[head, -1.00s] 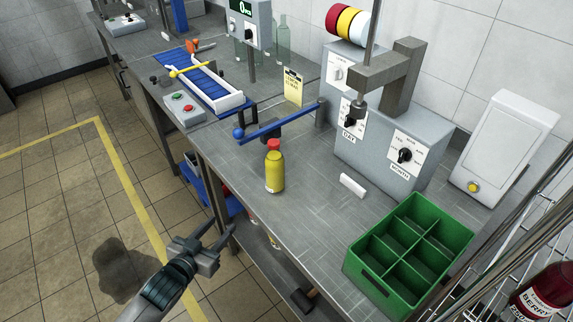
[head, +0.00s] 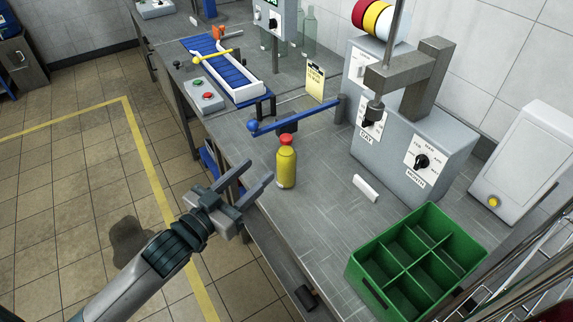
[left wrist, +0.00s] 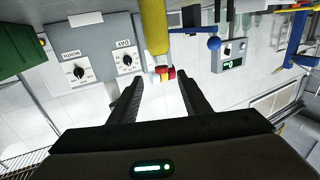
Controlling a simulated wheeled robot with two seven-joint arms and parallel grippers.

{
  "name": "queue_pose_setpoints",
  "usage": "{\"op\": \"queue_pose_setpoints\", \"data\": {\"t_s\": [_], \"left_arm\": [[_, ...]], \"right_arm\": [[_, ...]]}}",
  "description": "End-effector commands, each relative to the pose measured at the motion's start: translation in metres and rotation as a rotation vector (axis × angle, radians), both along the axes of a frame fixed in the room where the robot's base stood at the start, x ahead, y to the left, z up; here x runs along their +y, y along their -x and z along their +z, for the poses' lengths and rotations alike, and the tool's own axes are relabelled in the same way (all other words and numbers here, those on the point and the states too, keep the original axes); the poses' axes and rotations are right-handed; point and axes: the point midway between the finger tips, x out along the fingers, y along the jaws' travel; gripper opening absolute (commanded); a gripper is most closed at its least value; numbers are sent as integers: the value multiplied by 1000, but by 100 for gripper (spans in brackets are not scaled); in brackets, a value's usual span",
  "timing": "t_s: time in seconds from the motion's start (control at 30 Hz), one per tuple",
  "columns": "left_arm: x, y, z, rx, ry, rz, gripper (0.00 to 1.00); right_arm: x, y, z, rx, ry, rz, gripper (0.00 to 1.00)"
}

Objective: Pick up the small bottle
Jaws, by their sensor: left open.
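The small bottle (head: 286,168) is yellow with a red cap and stands upright on the grey metal bench, near its front edge. My left gripper (head: 252,180) is open and empty, to the left of the bottle and apart from it, with its fingers pointing toward it. In the left wrist view the picture is upside down; the bottle (left wrist: 155,30) shows beyond the open fingers, its cap near the line between the fingertips (left wrist: 158,85). My right gripper is not in view.
A green divided crate (head: 367,267) stands at the bench's front right. A blue-handled lever (head: 295,117) reaches out behind the bottle. A grey machine with DAY and MONTH dials (head: 410,150) stands to the right. A white block (head: 365,188) lies between. A blue conveyor (head: 222,68) is farther back.

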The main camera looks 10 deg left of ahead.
Motion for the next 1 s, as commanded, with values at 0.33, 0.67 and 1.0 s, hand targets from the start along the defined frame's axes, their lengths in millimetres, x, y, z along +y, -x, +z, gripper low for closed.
{"op": "queue_pose_setpoints", "data": {"t_s": [0.33,0.67,1.0], "left_arm": [[-20,-46,4,-1,1,0,43],[-42,-95,3,2,1,0,43],[-47,-106,0,1,0,0,43]], "right_arm": [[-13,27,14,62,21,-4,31],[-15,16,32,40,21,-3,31],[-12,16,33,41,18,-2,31]]}}
